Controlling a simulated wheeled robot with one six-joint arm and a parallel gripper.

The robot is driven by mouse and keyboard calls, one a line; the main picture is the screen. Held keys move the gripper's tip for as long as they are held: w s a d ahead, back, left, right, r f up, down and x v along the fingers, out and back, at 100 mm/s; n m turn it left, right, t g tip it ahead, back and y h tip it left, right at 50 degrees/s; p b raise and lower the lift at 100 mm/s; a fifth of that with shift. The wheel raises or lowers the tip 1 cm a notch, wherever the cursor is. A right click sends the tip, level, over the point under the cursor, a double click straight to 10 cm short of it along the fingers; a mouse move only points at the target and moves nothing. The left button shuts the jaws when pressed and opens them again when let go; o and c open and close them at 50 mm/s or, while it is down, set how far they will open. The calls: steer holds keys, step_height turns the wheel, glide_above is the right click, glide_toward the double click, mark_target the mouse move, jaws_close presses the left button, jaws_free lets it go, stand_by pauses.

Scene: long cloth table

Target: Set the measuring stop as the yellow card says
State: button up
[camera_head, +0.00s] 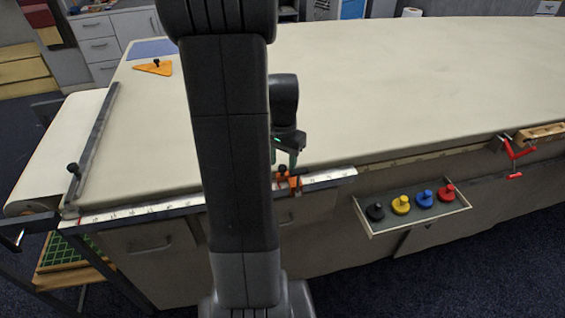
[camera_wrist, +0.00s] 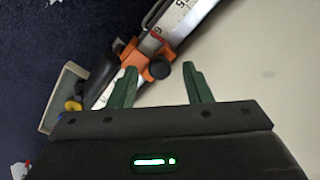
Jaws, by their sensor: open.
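The orange measuring stop (camera_head: 288,184) with a dark knob sits on the metal scale (camera_head: 330,178) along the table's front edge, near its right end. In the wrist view, the stop (camera_wrist: 134,59) shows with its round black knob (camera_wrist: 160,69) and the numbered scale (camera_wrist: 183,18). My gripper (camera_head: 285,158) is open and points down just above the stop. In the wrist view, my gripper (camera_wrist: 160,72) has its green fingertips apart, with the knob appearing between them. I cannot tell whether they touch it. I cannot make out a yellow card. My arm hides the scale's middle.
A tray (camera_head: 416,224) with black, yellow, blue and red knobbed pieces juts from the front, right of the scale. A red clamp (camera_head: 514,152) grips the edge farther right. A hinged bar (camera_head: 95,140) and orange triangle (camera_head: 154,68) lie left. The tabletop (camera_head: 400,90) is mostly clear.

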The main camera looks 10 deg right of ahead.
steer(key=shift+f, duration=0.45)
steer(key=shift+c, duration=0.3)
jaws_close()
steer(key=a, duration=2)
steer(key=s+a, duration=0.1)
steer(key=a, duration=0.9)
steer(key=shift+r, duration=0.1)
steer(key=shift+o, duration=0.3)
jaws_free()
step_height(320, 180, up, 14)
steer(key=shift+f, duration=0.2)
